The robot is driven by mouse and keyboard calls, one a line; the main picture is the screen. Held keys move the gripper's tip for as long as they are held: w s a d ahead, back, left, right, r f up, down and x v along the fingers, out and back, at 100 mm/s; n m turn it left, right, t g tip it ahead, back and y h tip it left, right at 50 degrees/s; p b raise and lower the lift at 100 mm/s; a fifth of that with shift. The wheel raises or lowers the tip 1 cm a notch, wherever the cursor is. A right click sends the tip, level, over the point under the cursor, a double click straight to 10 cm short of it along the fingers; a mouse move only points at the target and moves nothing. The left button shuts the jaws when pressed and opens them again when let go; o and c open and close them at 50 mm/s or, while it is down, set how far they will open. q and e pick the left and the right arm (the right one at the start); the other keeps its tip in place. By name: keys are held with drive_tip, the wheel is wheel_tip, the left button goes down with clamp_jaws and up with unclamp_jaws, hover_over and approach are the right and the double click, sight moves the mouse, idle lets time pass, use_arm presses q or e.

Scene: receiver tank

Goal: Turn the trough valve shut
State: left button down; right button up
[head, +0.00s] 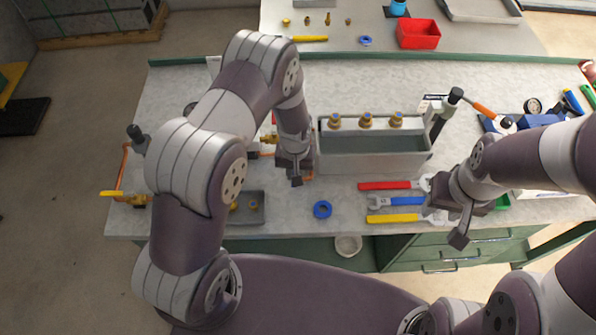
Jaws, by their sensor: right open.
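The grey metal trough (372,163) stands on the bench at the centre, with several brass fittings (366,120) along its back rim. A brass fitting (268,139) with a bit of red above it shows left of the trough, partly hidden behind my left arm. My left gripper (297,180) points down at the trough's left end, over a small orange-brown part; whether it touches that part is hidden. Its jaw opening cannot be made out. My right gripper (443,222) is open and empty above the bench's front edge, right of the wrenches.
Red, blue and yellow wrenches (392,218) lie before the trough, with a blue ring (322,209) to their left. A yellow-handled valve (125,196) on copper pipe is at the bench's left end. A small grey tray (247,214) sits beside my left arm.

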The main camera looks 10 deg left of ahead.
use_arm(q)
drive_tip(key=a+m, duration=0.1)
drive_tip(key=m, duration=0.1)
drive_tip(key=a+m+b, duration=0.1)
drive_tip(key=m, duration=0.1)
drive_tip(key=shift+w+a, duration=0.15)
drive_tip(key=shift+a, duration=0.1)
drive_tip(key=m, duration=0.1)
drive_tip(key=a+m+b, duration=0.1)
drive_tip(key=m, duration=0.1)
drive_tip(key=shift+w+a, duration=0.2)
drive_tip(key=shift+w, duration=0.1)
drive_tip(key=m, duration=0.1)
drive_tip(key=w+a+m+b, duration=0.1)
drive_tip(key=shift+a+m, duration=0.1)
drive_tip(key=shift+m, duration=0.3)
drive_tip(key=m, duration=0.1)
drive_tip(key=w+a+m+b, duration=0.1)
drive_tip(key=m, duration=0.1)
drive_tip(key=shift+w+a, duration=0.1)
drive_tip(key=shift+w, duration=0.1)
drive_tip(key=shift+w+a+m+b, duration=0.15)
drive_tip(key=shift+w+m+b, duration=0.2)
drive_tip(key=shift+m, duration=0.5)
drive_tip(key=shift+w+a+m+b, duration=0.15)
drive_tip(key=shift+w+m+b, duration=0.2)
drive_tip(key=shift+m, duration=0.5)
drive_tip(key=shift+w+r, duration=0.1)
drive_tip(key=c, duration=1.1)
unclamp_jaws()
